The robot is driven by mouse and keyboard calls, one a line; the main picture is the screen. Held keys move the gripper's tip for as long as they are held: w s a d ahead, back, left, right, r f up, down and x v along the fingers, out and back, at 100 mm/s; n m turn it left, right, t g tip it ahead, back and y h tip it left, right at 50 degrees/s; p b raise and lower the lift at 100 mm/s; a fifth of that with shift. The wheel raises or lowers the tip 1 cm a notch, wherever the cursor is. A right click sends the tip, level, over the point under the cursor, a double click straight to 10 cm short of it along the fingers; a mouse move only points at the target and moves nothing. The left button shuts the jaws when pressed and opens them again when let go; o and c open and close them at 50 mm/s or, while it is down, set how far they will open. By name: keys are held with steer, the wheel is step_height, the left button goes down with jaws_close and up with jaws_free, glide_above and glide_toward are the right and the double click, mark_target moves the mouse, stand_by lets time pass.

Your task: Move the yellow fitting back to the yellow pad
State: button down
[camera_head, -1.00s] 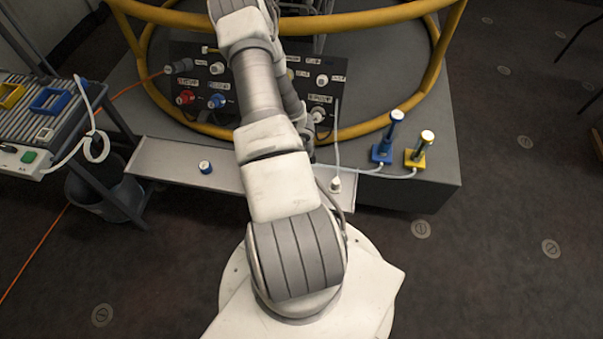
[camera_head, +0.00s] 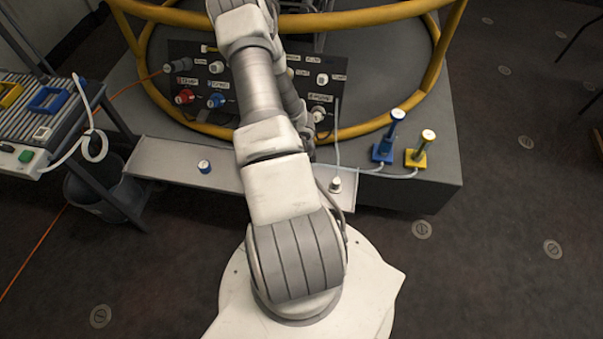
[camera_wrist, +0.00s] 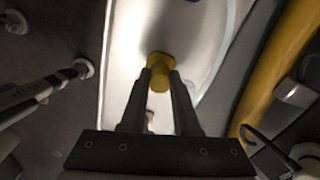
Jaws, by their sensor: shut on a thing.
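In the wrist view, my gripper (camera_wrist: 159,82) is shut on the yellow fitting (camera_wrist: 158,78). The fitting's yellow round end shows between the two dark fingertips, over a pale, bright surface; I cannot tell whether it touches that surface. In the head view my arm hides the gripper and the fitting. I cannot identify the yellow pad for sure. A yellow-based stand (camera_head: 416,158) with a white-topped post is on the grey platform at the right, and a small yellow strip (camera_head: 208,48) shows at the panel's top left.
A yellow tubular rail (camera_head: 437,62) curves around a dark panel (camera_head: 203,75) with several connectors. A pale shelf (camera_head: 165,165) in front carries a blue-ringed white cap (camera_head: 204,166). A blue-based stand (camera_head: 384,152) is beside the yellow one. A cart (camera_head: 62,125) stands left.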

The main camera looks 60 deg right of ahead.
steer(key=shift+f+b, duration=0.3)
steer(key=shift+b, duration=0.5)
stand_by(0.9)
steer(key=c, duration=0.6)
jaws_free()
steer(key=shift+o, duration=0.2)
step_height(320, 180, up, 17)
steer(key=p, duration=0.8)
steer(key=shift+r, duration=0.2)
